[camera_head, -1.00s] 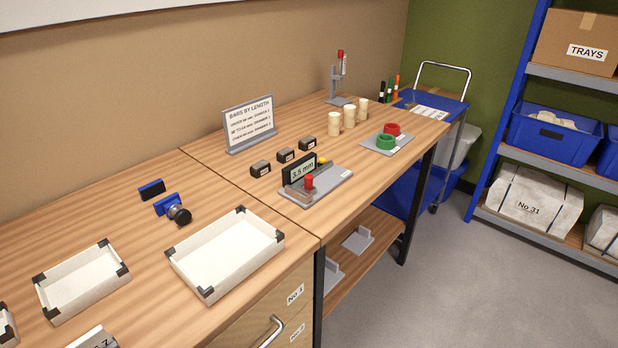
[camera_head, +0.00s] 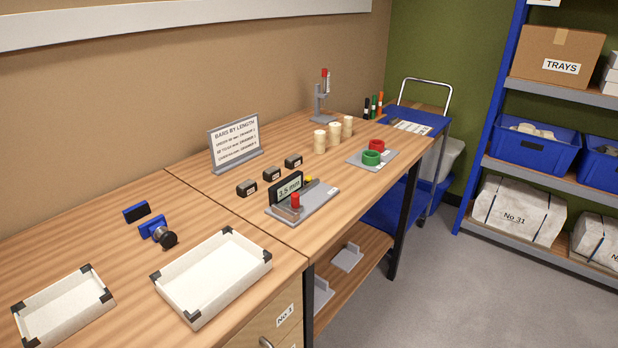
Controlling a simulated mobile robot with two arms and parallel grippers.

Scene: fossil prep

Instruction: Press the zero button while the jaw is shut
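The measuring gauge has a flat grey base (camera_head: 321,201) and stands on the wooden bench near its front edge. Its dark display (camera_head: 287,188) seems to read 3.5 mm. A red knob (camera_head: 295,200) stands at the front of the gauge, and a small yellow button (camera_head: 308,180) sits behind, beside the display. The jaw is too small to make out, so I cannot tell whether it is shut or which control is the zero button. Neither of my grippers is in view.
Several dark blocks (camera_head: 272,174) lie behind the gauge. A sign (camera_head: 236,143) stands at the wall. A white tray (camera_head: 213,243) is at front left.

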